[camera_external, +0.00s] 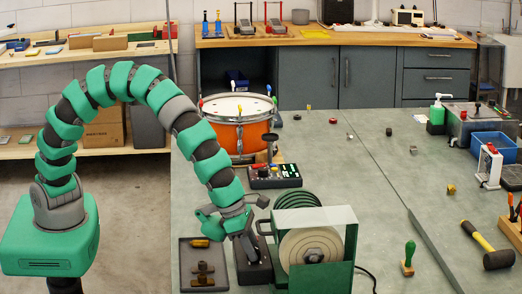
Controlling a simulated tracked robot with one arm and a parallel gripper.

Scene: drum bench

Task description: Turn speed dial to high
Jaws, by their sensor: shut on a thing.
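My gripper (249,247) points down at a small dark control box (252,278) on the grey bench. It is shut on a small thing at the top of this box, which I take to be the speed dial. The dial is hidden by the fingers, so its setting cannot be read. Close to the right of the box stands a green machine (284,277) with a pale round disc (311,247) and a clear cover.
A grey tray (187,277) with brass-coloured parts lies just left of the box. A black panel with knobs (262,182) and an orange drum (236,138) stand behind. A green-handled stamp (409,256) and a mallet (483,240) are to the right. The bench's middle is mostly clear.

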